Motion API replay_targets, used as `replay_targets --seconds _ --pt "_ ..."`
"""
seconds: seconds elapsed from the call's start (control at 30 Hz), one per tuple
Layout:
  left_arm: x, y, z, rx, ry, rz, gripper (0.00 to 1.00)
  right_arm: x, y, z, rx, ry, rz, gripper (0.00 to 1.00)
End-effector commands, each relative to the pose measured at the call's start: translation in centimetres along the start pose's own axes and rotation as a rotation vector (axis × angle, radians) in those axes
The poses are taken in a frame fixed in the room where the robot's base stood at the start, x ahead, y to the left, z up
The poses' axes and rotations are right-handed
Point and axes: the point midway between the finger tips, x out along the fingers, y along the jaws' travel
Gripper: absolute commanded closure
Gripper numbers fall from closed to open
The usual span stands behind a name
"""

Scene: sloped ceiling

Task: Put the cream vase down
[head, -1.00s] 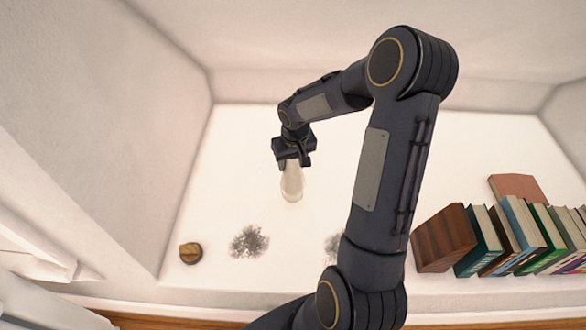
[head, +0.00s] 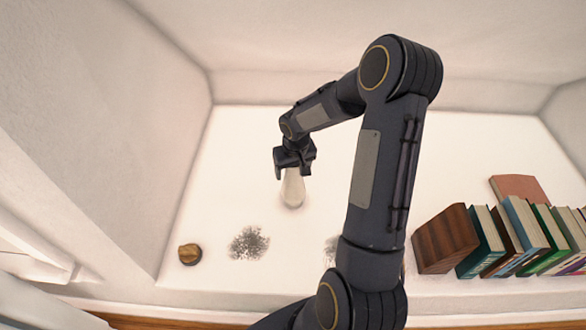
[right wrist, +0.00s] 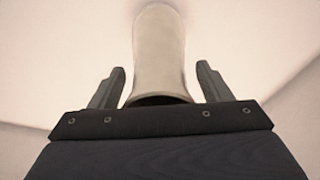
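The cream vase (head: 292,190) is upright on the white surface, with a faint shadow at its base. My right gripper (head: 294,164) is above it, around its top end. In the right wrist view the vase (right wrist: 160,50) lies between the two fingers of the right gripper (right wrist: 159,84), with a gap on each side. The fingers are open and do not touch it. The vase's upper end is partly hidden by the gripper in the head view. My left gripper is not in view.
A small brown-gold object (head: 189,254) is at the left. A dark speckled patch (head: 248,243) lies on the white surface (head: 225,190); another is partly behind my right arm. A wooden block (head: 445,239) and a row of several books (head: 525,238) stand at the right. Walls enclose the back and left.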

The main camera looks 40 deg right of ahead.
Motion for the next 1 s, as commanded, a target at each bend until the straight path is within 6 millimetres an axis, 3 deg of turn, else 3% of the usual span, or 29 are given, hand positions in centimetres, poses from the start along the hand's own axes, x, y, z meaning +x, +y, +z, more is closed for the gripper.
replay_targets --seconds 0.27,0.7,1.0 --pt "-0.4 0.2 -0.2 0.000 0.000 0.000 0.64 -0.7 0.0 -0.1 0.000 0.001 0.000 0.29" --pt "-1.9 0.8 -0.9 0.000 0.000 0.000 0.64 -9.4 0.0 -0.2 0.001 0.005 0.000 0.29" --pt "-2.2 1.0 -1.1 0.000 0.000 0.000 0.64 -12.7 -0.1 0.1 -0.002 0.006 -0.003 0.29"
